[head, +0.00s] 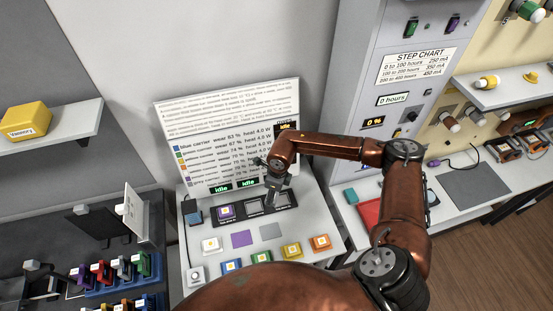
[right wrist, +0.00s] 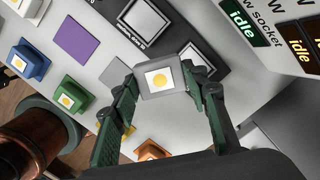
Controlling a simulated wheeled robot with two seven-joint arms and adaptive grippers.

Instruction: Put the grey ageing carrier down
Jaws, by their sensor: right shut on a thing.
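My right gripper (head: 272,190) hangs over the row of sockets on the sloped bench panel. In the right wrist view its green fingers (right wrist: 160,76) are shut on the grey ageing carrier (right wrist: 147,89), which has a white face with a yellow dot. The carrier seems held above the panel; I cannot tell its exact gap. The left socket holds a purple carrier (head: 226,212). The middle socket (head: 254,206) and right socket (head: 287,199) look empty. The right socket (right wrist: 201,59) is partly behind a finger in the wrist view. My left gripper is not in view.
A purple pad (head: 241,239) and a grey pad (head: 271,231) lie in front of the sockets. White (head: 212,245), blue (head: 231,265), green (head: 261,257), yellow (head: 291,249) and orange (head: 320,242) carriers stand around them. A text board (head: 225,125) rises behind.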

